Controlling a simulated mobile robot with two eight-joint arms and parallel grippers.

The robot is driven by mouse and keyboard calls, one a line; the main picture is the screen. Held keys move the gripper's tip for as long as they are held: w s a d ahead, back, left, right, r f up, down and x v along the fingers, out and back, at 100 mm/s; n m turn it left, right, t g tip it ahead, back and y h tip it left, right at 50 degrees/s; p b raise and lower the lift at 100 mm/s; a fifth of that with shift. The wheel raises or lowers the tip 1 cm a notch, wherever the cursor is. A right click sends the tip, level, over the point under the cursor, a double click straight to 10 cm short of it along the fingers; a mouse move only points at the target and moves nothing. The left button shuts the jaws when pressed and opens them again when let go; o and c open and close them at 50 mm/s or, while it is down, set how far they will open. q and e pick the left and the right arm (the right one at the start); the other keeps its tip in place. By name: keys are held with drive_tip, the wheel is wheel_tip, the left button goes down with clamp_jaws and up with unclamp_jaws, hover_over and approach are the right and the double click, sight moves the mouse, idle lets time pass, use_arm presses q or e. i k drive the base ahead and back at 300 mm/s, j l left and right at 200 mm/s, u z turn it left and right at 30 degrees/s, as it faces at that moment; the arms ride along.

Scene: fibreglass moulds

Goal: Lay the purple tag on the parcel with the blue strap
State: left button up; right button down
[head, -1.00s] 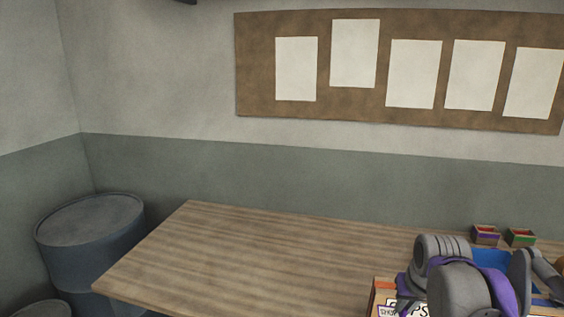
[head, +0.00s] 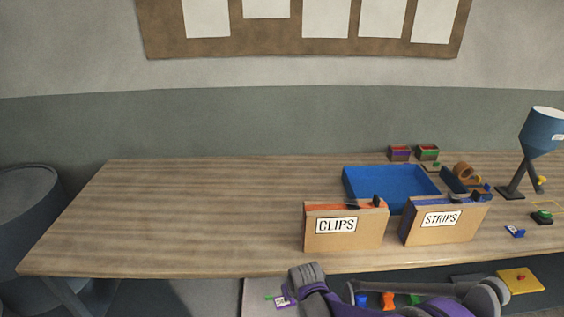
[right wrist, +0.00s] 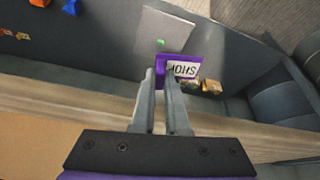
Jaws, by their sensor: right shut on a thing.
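The purple tag (right wrist: 180,70), with a white lettered face, is between the fingertips of my right gripper (right wrist: 166,76) in the right wrist view. The gripper is shut on it. In the head view the tag (head: 284,302) and my right gripper (head: 279,301) are low, in front of and below the table's front edge. Small brown box-like things (right wrist: 210,87) lie past the tag in the right wrist view, partly hidden by it. They are too small to tell whether one is a parcel with a blue strap. My left gripper is not in view.
The wooden table (head: 180,215) is bare on its left. A CLIPS box (head: 345,240), a STRIPS box (head: 440,228) and a blue tray (head: 390,187) stand right of its middle. A pale panel (right wrist: 155,30) lies below. A dark drum (head: 30,220) stands at left.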

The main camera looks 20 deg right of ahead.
sight(422, 203)
drive_tip(key=l+z, duration=0.2)
drive_tip(key=l, duration=0.45)
drive_tip(key=i+l+z, duration=0.2)
drive_tip(key=l, duration=0.45)
drive_tip(key=k, duration=0.1)
